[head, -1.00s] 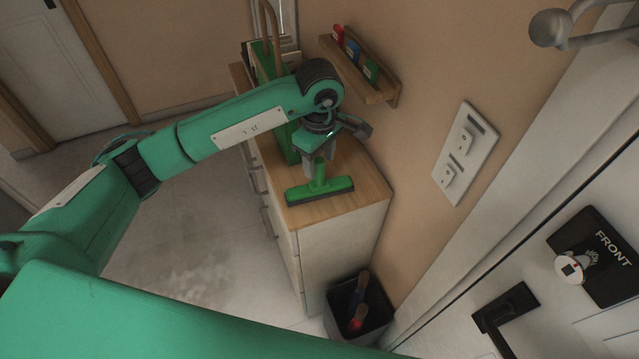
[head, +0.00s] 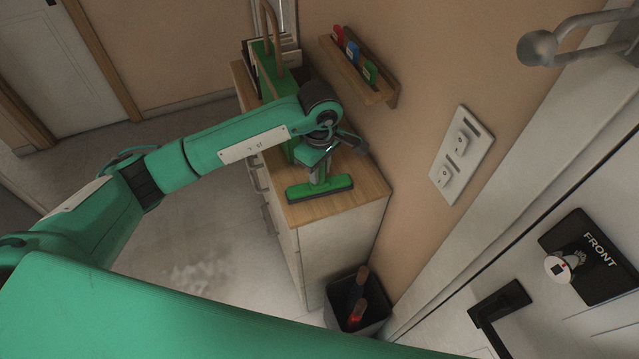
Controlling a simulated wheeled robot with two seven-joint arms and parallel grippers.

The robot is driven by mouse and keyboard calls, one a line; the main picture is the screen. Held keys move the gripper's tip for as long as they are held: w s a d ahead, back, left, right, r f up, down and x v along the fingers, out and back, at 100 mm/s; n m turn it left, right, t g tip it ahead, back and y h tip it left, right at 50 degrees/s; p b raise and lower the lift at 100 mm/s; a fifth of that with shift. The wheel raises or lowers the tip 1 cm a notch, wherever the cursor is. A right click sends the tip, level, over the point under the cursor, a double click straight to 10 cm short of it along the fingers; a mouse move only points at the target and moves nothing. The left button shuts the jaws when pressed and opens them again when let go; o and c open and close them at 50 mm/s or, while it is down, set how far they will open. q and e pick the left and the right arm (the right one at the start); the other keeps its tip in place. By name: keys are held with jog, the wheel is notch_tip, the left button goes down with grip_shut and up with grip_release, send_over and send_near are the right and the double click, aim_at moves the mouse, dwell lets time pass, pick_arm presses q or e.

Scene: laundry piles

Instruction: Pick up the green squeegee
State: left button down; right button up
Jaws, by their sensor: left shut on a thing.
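The green squeegee (head: 320,189) is at the front end of the wooden cabinet top, its wide head crosswise and its short handle pointing up into my gripper. My left gripper (head: 318,172) comes down from above and is shut on the squeegee's handle. The fingers partly hide the handle. I cannot tell whether the head still touches the wood. My right gripper is not in view.
The cabinet (head: 345,240) stands against the wall, with a green box (head: 268,72) further back on it. A wall shelf (head: 372,88) with coloured cards hangs close to my wrist. A dark bin (head: 372,318) stands in front. The floor at left is clear.

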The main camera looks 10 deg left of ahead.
pick_arm(q)
jog(key=shift+r, duration=0.1)
notch_tip(320, 180, up, 9)
jog(key=b, duration=0.3)
jog(key=shift+f, duration=0.2)
jog(key=shift+r, duration=0.65)
